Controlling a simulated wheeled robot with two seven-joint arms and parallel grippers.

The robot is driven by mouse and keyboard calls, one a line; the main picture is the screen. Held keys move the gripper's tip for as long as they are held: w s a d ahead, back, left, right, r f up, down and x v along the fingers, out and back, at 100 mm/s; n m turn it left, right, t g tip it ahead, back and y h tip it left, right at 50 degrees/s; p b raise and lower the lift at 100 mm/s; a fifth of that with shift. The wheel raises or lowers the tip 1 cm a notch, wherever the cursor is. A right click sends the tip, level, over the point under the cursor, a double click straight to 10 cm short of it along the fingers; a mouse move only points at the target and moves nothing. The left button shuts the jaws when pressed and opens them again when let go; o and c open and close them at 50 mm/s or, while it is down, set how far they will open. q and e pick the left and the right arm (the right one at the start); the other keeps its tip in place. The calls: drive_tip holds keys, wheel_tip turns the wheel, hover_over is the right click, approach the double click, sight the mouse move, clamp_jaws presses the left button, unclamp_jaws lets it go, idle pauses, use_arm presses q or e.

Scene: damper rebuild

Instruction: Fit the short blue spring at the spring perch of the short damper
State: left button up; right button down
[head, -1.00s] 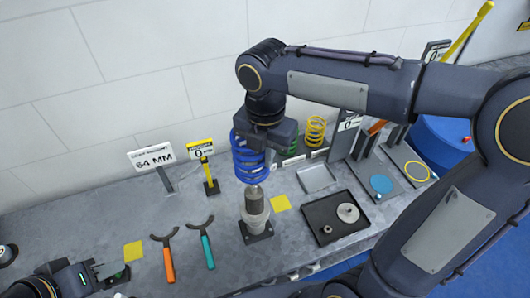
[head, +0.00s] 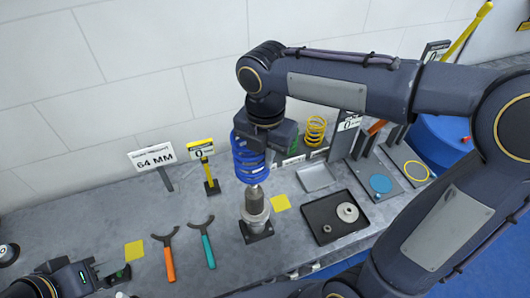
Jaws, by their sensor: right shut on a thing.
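The blue spring (head: 248,161) is upright in my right gripper (head: 264,142), which is shut on it. The spring hangs directly over the short damper (head: 255,205), which stands upright on a dark base on the bench. The spring's lower end is at the damper's top in the picture; I cannot tell whether the rod is inside the coil. The lower body and collar of the damper show below the spring. My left gripper (head: 107,273) is low at the left edge, away from the damper, and its jaws are not clear.
An orange-handled wrench (head: 168,261) and a teal-handled wrench (head: 207,248) lie left of the damper. A black tray (head: 318,211) with metal discs lies to the right. A yellow spring (head: 315,130) stands behind. A "64 MM" sign (head: 152,158) stands at the back left.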

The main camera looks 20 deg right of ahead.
sight(266, 172)
wheel_tip(266, 172, down, 14)
drive_tip(key=b, duration=1)
drive_tip(key=shift+f, duration=0.25)
idle(4.4)
drive_tip(key=c, duration=1.7)
unclamp_jaws()
drive_tip(key=shift+o, duration=1)
drive_tip(key=shift+s, duration=0.1)
wheel_tip(266, 172, up, 8)
drive_tip(key=shift+f+p, duration=0.2)
drive_tip(key=shift+p, duration=0.1)
drive_tip(key=shift+r+p, duration=0.45)
drive_tip(key=shift+r, duration=0.15)
wheel_tip(266, 172, up, 4)
drive_tip(key=p, duration=0.4)
drive_tip(key=shift+d, duration=0.1)
